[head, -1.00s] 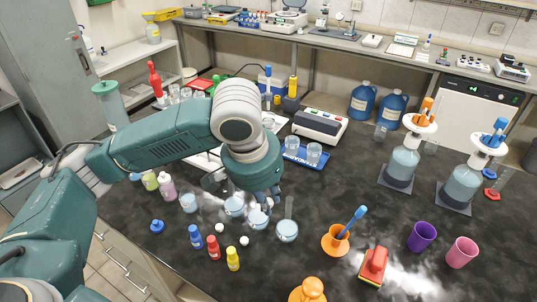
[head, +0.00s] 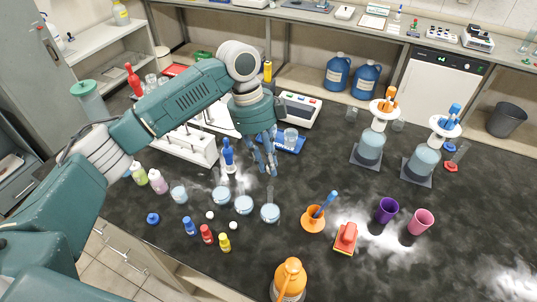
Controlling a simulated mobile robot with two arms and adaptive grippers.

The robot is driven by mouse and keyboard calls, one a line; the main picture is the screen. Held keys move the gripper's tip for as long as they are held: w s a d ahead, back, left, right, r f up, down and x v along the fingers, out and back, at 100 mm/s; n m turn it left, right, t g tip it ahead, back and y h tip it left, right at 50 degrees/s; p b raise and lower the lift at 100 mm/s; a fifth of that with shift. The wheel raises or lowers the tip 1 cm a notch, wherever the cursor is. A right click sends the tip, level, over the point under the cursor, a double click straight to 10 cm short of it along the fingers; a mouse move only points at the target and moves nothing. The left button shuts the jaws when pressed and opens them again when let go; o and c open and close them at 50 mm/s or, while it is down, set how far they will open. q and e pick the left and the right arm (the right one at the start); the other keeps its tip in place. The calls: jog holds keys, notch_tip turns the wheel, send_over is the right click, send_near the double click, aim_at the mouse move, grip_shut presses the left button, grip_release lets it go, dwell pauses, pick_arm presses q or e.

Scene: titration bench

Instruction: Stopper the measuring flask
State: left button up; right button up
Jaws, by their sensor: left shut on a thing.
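Several round flasks with pale blue liquid stand in a row on the dark bench: a left one (head: 221,196), a middle one (head: 243,205) and a right one (head: 270,213). I cannot tell which is the measuring flask, and the necks are too small to show clearly. Two small white stopper-like pieces, one (head: 210,215) and another (head: 233,225), lie in front of the flasks. My left gripper (head: 267,165) hangs fingers down, behind and above the right flask. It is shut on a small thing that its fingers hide. My right gripper is out of view.
Small bottles in blue (head: 190,226), red (head: 207,234) and yellow (head: 224,242) stand in front of the flasks. An orange holder (head: 313,219) and red brush (head: 346,237) are to the right.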

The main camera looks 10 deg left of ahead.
pick_arm(q)
jog(key=shift+f, duration=0.2)
jog(key=shift+f+b, duration=2.6)
jog(key=shift+f, duration=0.4)
jog(key=shift+p, duration=0.95)
jog(key=shift+f+p, duration=0.15)
jog(key=shift+p, duration=0.2)
jog(key=shift+p, duration=0.45)
dwell(0.5)
